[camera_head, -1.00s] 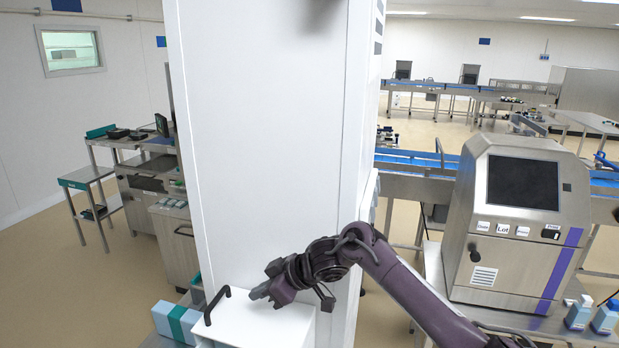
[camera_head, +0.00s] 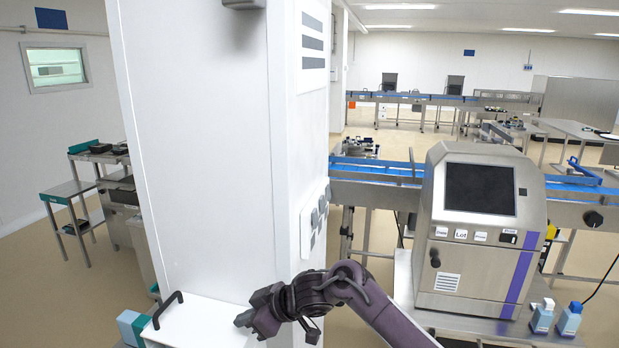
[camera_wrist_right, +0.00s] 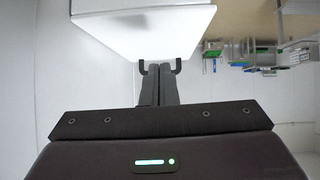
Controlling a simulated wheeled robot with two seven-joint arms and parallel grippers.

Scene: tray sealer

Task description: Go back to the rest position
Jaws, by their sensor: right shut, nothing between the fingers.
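My right gripper (camera_head: 243,319) is shut and empty in the head view. Its purple arm comes in from the bottom right and bends at the wrist. The fingertips are just over or beside the white drawer-like box (camera_head: 200,326) at the foot of the tall white machine (camera_head: 200,150). I cannot tell whether they touch it. The box has a black handle (camera_head: 167,309) to the left of the gripper. In the right wrist view the two dark fingers (camera_wrist_right: 158,85) lie together, pointing at the white box (camera_wrist_right: 150,35). My left gripper is not in view.
A steel printer cabinet (camera_head: 481,235) with a dark screen stands on a table at the right, with small blue-and-white bottles (camera_head: 542,315) beside it. A teal-and-white box (camera_head: 132,326) is left of the handle. Open floor (camera_head: 50,290) lies at the left.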

